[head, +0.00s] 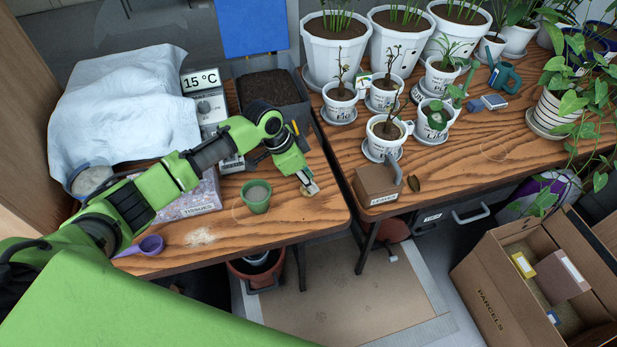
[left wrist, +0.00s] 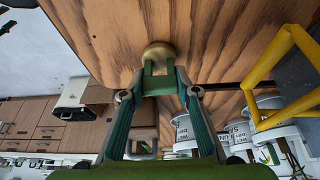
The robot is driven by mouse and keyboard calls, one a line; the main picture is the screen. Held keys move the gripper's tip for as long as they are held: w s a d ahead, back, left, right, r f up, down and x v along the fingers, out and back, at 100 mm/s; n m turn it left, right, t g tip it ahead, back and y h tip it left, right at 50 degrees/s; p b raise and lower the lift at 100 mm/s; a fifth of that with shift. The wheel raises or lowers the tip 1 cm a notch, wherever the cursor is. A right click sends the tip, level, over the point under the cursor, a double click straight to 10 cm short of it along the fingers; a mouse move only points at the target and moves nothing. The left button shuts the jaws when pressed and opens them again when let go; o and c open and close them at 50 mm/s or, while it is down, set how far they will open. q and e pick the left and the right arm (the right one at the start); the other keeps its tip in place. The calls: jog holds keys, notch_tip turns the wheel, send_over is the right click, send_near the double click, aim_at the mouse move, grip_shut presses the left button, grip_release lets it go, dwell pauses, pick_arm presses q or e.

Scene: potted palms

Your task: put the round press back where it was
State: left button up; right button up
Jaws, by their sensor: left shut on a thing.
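The round press (head: 310,189) is a small tan round piece near the front right of the left wooden table (head: 285,222). My left gripper (head: 304,178) points down and is shut on it. In the left wrist view the press (left wrist: 158,51) shows as a round wooden end beyond the closed green fingers (left wrist: 160,84), against the wood grain. I cannot tell whether it touches the table. A green pot (head: 257,196) stands to the left of the gripper. My right gripper is not in view.
A purple scoop (head: 146,246) lies by spilled grains (head: 201,235). Bare wood surrounds the press.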

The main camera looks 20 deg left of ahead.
pick_arm(q)
jog(key=shift+f, duration=0.15)
jog(key=o, duration=1.2)
jog(key=shift+a+r, duration=0.15)
jog(key=shift+r, duration=0.4)
jog(key=v, duration=1.1)
jog(key=shift+b, duration=0.3)
jog(key=shift+s+r, duration=0.1)
